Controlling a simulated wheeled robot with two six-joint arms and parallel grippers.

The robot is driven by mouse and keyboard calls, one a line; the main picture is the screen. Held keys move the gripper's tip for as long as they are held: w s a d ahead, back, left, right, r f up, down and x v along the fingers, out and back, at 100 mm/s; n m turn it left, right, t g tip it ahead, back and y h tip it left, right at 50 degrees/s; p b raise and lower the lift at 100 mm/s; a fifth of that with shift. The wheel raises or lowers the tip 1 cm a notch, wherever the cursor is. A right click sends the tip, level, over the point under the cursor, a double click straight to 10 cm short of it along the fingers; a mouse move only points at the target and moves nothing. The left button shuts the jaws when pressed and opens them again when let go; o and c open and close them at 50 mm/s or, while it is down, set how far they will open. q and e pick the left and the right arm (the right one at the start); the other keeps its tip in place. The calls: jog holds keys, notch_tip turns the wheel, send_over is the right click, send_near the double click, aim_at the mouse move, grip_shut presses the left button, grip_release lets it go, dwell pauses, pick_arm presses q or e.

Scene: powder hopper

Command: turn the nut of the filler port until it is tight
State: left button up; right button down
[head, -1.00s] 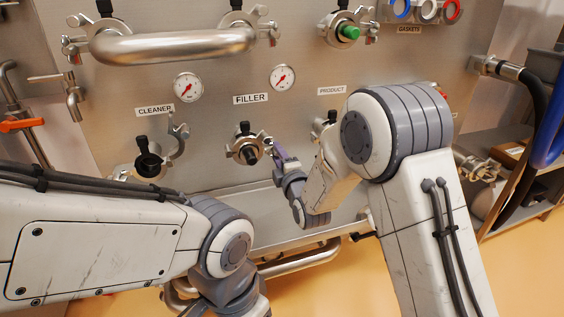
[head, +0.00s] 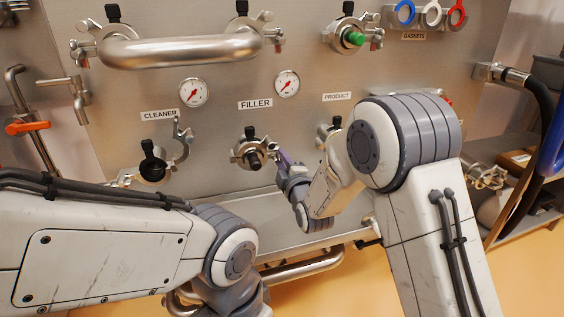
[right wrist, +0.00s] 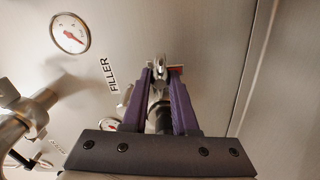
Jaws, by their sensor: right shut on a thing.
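The filler port (head: 251,150) sits on the steel panel under the FILLER label, with a metal clamp around it and a black knob on top. Its nut is at the right side of the clamp. In the right wrist view the nut (right wrist: 159,72) is a small metal winged piece between the purple fingertips. My right gripper (head: 281,157) reaches it from the right, and its fingers (right wrist: 161,76) are shut on the nut. The fingers partly hide the nut and the clamp. My left arm enters from the left, but its gripper is out of view.
The cleaner port (head: 152,168) with its open clamp is to the left. The product port (head: 325,133) is partly behind my right arm. A ledge (head: 225,205) runs below the ports. Two gauges hang above the filler port.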

jog(key=m, duration=0.3)
jog(key=shift+w+b, duration=0.1)
jog(key=shift+b, duration=0.25)
jog(key=shift+m, duration=1.2)
jog(key=m+b, duration=0.1)
jog(key=m, duration=0.2)
jog(key=shift+m+b, duration=0.3)
jog(key=m, duration=0.4)
jog(key=shift+r+b, duration=0.1)
jog(key=shift+b, duration=0.3)
